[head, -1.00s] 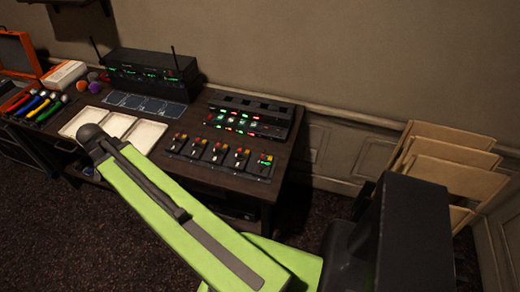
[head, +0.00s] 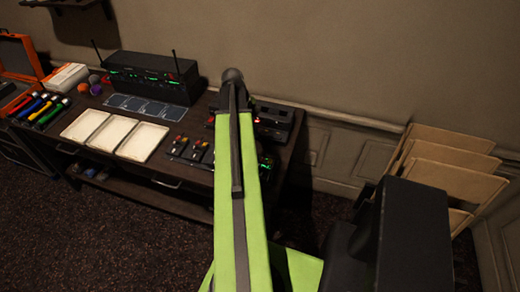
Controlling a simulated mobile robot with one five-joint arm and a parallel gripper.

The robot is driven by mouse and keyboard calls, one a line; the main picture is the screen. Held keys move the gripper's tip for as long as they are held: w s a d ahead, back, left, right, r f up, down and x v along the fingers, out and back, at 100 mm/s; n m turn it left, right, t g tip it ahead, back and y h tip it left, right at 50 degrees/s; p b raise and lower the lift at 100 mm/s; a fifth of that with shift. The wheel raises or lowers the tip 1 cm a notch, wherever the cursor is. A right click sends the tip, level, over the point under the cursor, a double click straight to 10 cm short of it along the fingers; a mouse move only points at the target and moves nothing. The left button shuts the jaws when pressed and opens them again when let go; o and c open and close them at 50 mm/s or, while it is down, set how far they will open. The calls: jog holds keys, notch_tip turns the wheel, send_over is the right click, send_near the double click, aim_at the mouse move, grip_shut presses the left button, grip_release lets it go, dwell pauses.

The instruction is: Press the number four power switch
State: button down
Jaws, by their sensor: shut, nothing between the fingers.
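A row of small switch modules with red and yellow tops (head: 197,152) sits on the front right of the dark desk. Two show left of my green arm, and part of one shows to its right. My arm hides the modules between. No numbers can be read, so I cannot tell which is number four. A black panel with lit buttons (head: 272,120) stands behind the row, partly covered by my arm. My arm stretches up the picture over the desk to a dark rounded joint. My gripper is not visible.
Three white trays (head: 88,125) lie on the desk (head: 170,182) left of the switches. A black receiver with antennas (head: 150,75) stands behind them. Colored cable-like items (head: 40,108) lie at the far left. Wooden panels (head: 445,160) lean at the right wall.

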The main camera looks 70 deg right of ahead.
aim_at(263, 159)
jog(key=b+x, duration=0.8)
jog(key=x, duration=0.1)
jog(key=w+b+x, duration=0.1)
jog(key=b+x, duration=0.3)
jog(key=b, duration=0.1)
jog(key=shift+d+f, duration=0.1)
jog(key=shift+f, duration=0.25)
jog(key=shift+d+f, duration=0.1)
jog(key=shift+f, duration=0.15)
